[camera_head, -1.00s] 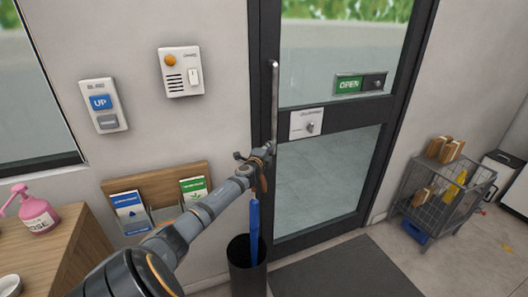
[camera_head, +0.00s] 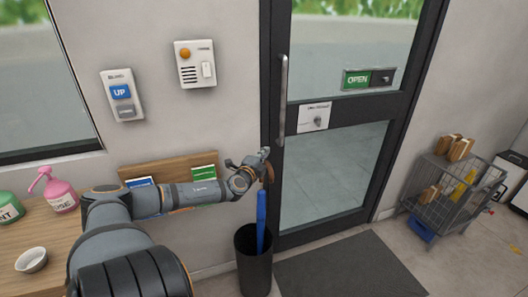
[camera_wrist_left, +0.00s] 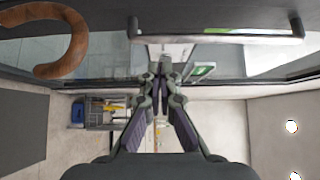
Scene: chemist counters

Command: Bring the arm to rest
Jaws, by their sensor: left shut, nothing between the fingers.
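My left gripper (camera_head: 264,154) is shut and empty. In the head view it shows in front of the door's left edge, just left of and below the lower end of the vertical metal door handle (camera_head: 283,95). In the left wrist view the closed fingertips of the gripper (camera_wrist_left: 160,70) point towards the door, and the handle (camera_wrist_left: 220,36) lies across the top, apart from them. My left forearm runs across the leaflet rack (camera_head: 170,170) and hides part of it. My right gripper is not in view.
A blue umbrella (camera_head: 261,218) stands in a black bin (camera_head: 254,265) below the gripper; its brown hooked handle (camera_wrist_left: 75,45) shows close by in the left wrist view. A wooden counter (camera_head: 75,250) with a pink bottle (camera_head: 62,196) is at left. A wire cart (camera_head: 444,200) stands at right.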

